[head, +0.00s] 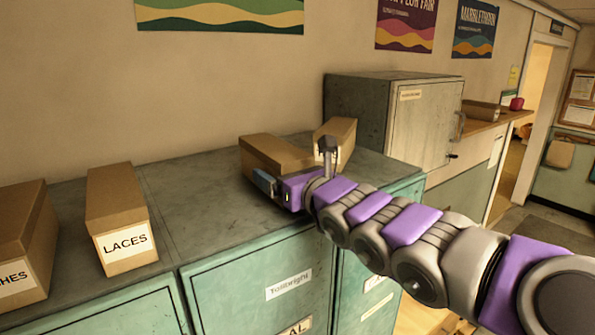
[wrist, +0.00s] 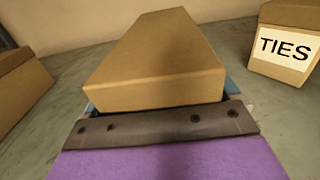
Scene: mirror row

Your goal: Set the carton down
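A plain brown carton (head: 275,153) is at the front end of my gripper (head: 268,183), over the grey cabinet top (head: 205,205). In the wrist view the carton (wrist: 160,62) fills the middle, level, its long side pointing away. Blue finger edges show close against both sides of its near end, so my gripper looks shut on it. Much of the fingers is hidden. The carton's underside is hidden too, so I cannot tell whether it touches the cabinet top.
A carton labelled TIES (wrist: 283,47) stands to the right; it shows partly behind my arm (head: 341,131). A LACES carton (head: 122,217) and another carton (head: 22,240) stand left. A grey metal box (head: 395,115) is at the back right. Cabinet top between LACES and my gripper is clear.

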